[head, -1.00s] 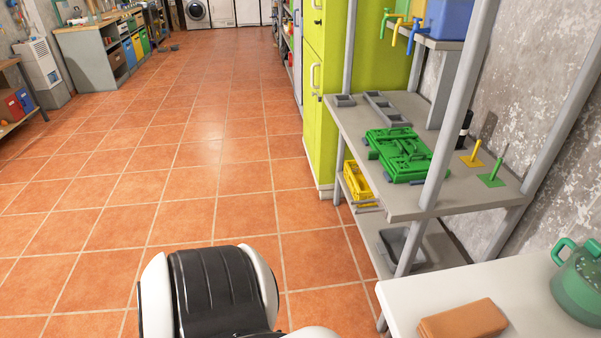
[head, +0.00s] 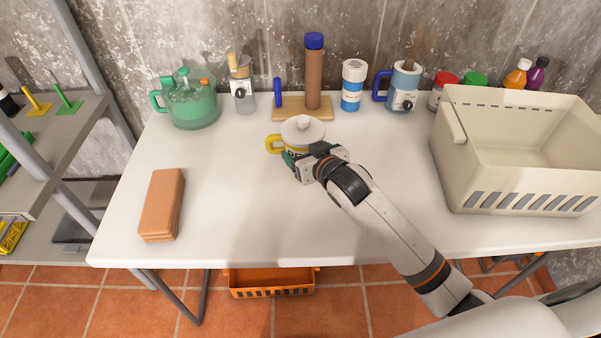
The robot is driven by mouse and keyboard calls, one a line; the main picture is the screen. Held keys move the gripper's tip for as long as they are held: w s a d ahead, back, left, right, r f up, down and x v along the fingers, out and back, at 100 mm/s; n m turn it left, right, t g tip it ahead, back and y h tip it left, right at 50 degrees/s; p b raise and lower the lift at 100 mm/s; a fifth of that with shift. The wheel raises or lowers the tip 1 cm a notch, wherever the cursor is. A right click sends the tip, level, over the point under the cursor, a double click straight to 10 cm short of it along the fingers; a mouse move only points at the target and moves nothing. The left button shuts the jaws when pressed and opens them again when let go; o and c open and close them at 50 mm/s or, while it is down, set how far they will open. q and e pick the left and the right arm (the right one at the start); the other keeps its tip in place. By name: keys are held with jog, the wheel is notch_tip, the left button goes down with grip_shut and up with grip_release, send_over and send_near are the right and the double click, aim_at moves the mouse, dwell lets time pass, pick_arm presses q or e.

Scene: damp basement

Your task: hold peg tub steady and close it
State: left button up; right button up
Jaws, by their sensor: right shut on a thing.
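A small yellow tub (head: 273,144) with a side handle stands on the white table, left of my right gripper; I take it to be the peg tub. A pale round lid with a knob (head: 303,130) sits over its top; whether it is fully seated I cannot tell. My right gripper (head: 294,161) reaches in from the lower right and is shut on the tub's near side. The gripper hides much of the tub's front and any contents. My left gripper is out of view.
A green jug (head: 192,106), a wooden board (head: 290,114) with a brown cylinder (head: 313,75), a blue-and-white bottle (head: 352,88) and a blue mug (head: 403,90) line the back. A beige basket (head: 490,187) stands right, a brown block (head: 162,204) left. The table's front middle is clear.

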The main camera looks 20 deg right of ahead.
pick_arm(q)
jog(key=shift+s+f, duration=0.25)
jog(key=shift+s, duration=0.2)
pick_arm(e)
jog(key=shift+f, duration=1.55)
pick_arm(q)
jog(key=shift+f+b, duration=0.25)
jog(key=shift+b, duration=0.1)
pick_arm(e)
jog(key=shift+f, duration=1.9)
jog(key=o, duration=1.3)
jog(key=shift+f, duration=0.15)
jog(key=shift+o, duration=0.2)
